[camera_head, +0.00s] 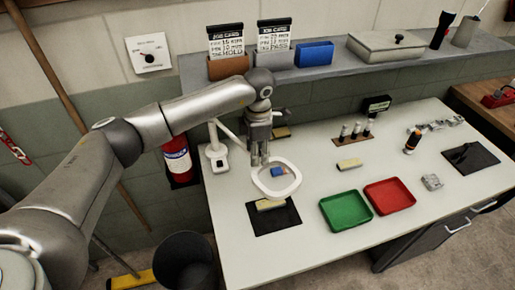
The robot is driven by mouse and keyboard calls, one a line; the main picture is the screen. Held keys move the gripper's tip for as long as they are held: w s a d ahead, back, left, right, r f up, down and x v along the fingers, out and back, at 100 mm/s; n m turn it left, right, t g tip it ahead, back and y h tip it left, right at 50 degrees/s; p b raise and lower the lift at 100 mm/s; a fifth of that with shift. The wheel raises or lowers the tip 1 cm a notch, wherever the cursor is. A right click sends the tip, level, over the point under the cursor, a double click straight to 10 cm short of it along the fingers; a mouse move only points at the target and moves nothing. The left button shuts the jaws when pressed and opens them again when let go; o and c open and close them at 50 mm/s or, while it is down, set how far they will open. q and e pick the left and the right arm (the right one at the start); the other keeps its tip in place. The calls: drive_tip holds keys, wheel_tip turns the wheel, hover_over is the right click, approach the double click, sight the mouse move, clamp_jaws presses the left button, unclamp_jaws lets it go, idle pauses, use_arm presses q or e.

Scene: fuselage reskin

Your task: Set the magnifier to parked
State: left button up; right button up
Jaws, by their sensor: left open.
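The magnifier is a white ring with a lens (276,178), on a white stand (216,156) at the left of the bench. The ring is over the back part of a dark mat (275,222). A small blue and tan thing shows through or inside the ring. My left gripper (260,162) points down at the ring's back edge, fingers slightly apart, with nothing visible between them. I cannot tell whether it touches the ring. It hides part of the magnifier's arm. My right gripper is not in view.
A tan block (270,204) lies on the mat. A green tray (346,211) and a red tray (389,196) are to the right. A shelf (340,75) with bins runs behind. A fire extinguisher (178,160) hangs left of the bench, and a dark bin (185,262) stands on the floor.

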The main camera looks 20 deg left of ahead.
use_arm(q)
clamp_jaws()
drive_tip(key=shift+w+d+f+b, duration=0.1)
drive_tip(key=shift+w+d+b, duration=0.1)
drive_tip(key=shift+w+b, duration=0.25)
drive_tip(key=w+d+n+b, duration=0.2)
drive_tip(key=w+n+b, duration=0.1)
drive_tip(key=w+b, duration=0.1)
drive_tip(key=shift+w+d+b, duration=0.3)
drive_tip(key=shift+w+d, duration=0.05)
drive_tip(key=shift+w, duration=0.5)
unclamp_jaws()
